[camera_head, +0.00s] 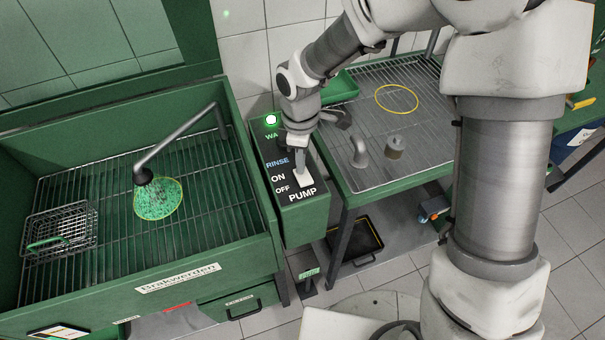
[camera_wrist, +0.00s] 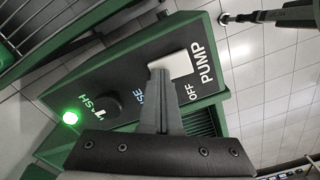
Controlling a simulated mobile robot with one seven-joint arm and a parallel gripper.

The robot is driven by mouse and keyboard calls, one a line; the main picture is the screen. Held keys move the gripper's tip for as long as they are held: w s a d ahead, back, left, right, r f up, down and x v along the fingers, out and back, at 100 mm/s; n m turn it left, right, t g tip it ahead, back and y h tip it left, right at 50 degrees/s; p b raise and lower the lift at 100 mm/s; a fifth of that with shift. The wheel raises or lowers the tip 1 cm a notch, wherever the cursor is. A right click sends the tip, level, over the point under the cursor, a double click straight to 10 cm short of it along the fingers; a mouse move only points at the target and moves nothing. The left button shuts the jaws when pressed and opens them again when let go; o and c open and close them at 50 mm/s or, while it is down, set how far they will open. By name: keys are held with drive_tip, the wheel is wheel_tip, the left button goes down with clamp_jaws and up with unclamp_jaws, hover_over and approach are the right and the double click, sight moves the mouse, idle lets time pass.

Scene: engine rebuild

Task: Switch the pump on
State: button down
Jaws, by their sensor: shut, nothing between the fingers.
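The green control box (camera_head: 309,215) stands between the wash basin and the draining table, with white PUMP, ON and OFF lettering. Its white pump switch (camera_head: 305,182) sits beside the ON and OFF marks; it also shows in the wrist view (camera_wrist: 178,65). My gripper (camera_head: 301,170) is shut and empty, pointing down at the switch. In the wrist view, my fingertips (camera_wrist: 159,66) overlap the switch's edge and hide part of it. I cannot tell whether they touch it or which way it is tipped. A green lamp (camera_head: 271,119) is lit on the box.
A black knob (camera_wrist: 113,103) sits on the box near the lamp. The green basin (camera_head: 262,250) holds a spout (camera_head: 178,143), a bright green patch (camera_head: 159,200) under it and a wire basket (camera_head: 60,228). The draining table (camera_head: 372,183) holds metal parts and a yellow ring (camera_head: 397,87).

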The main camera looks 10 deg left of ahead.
wheel_tip(320, 180, up, 7)
drive_tip(key=p, duration=0.5)
drive_tip(key=shift+p, duration=0.35)
idle(0.4)
drive_tip(key=s+d+r+m+t, duration=0.25)
drive_tip(key=d+r+m, duration=0.45)
drive_tip(key=d+r, duration=0.6)
drive_tip(key=s+d+r+m+t, duration=0.3)
drive_tip(key=s+d+r+m, duration=0.5)
drive_tip(key=s+d+m, duration=0.2)
drive_tip(key=shift+s+d+r+m, duration=0.3)
drive_tip(key=shift+s+r+m, duration=0.05)
drive_tip(key=shift+s+m, duration=0.35)
